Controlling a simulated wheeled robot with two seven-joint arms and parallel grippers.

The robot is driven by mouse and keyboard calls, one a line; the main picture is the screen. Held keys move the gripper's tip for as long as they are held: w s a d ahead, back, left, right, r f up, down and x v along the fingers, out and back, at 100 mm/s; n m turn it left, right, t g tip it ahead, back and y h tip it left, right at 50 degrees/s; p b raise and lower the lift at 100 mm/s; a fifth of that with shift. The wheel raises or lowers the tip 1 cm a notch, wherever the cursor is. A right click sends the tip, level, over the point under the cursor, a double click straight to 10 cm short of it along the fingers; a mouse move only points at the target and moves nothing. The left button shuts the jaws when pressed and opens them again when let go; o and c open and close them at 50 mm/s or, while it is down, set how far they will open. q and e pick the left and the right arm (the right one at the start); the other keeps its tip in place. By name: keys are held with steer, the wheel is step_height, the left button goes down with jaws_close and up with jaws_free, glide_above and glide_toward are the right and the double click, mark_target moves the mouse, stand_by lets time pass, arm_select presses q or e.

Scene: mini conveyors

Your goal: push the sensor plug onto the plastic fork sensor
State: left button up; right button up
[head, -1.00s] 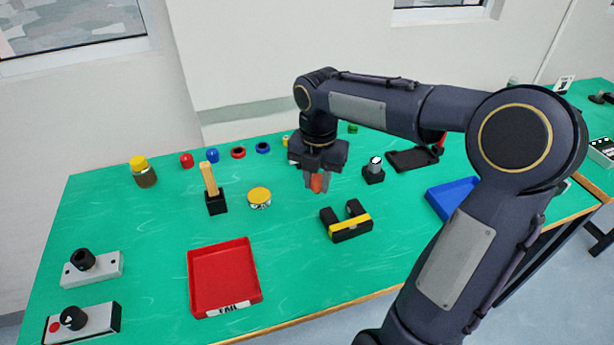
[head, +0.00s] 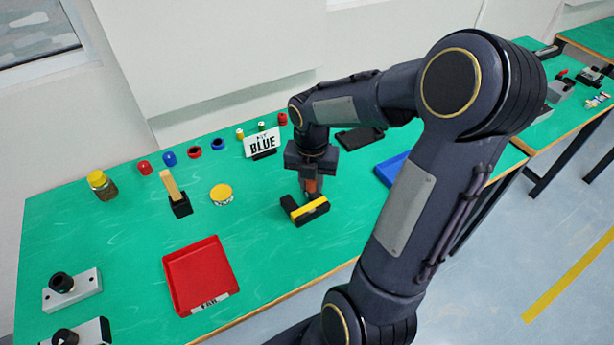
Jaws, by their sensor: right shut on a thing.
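The plastic fork sensor (head: 292,211) is a black U-shaped block with a yellow strip, lying on the green table in the head view. My right gripper (head: 312,190) points down at its far side, very close to it. It is shut on a small orange-red piece (head: 311,185), which looks like the sensor plug; the fingers hide most of it. I cannot tell whether the plug touches the sensor. My left gripper is out of view.
A red tray (head: 166,282) lies at the front left. A blue tray (head: 388,170) is partly behind my right arm.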

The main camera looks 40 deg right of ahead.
steer(key=shift+f+b, duration=2)
steer(key=shift+f, duration=0.9)
steer(key=shift+p, duration=0.4)
steer(key=shift+f+b, duration=1)
steer(key=shift+f, duration=0.3)
steer(key=o, duration=1)
steer(key=shift+r, duration=0.1)
steer(key=shift+o, duration=0.2)
steer(key=shift+r, duration=0.1)
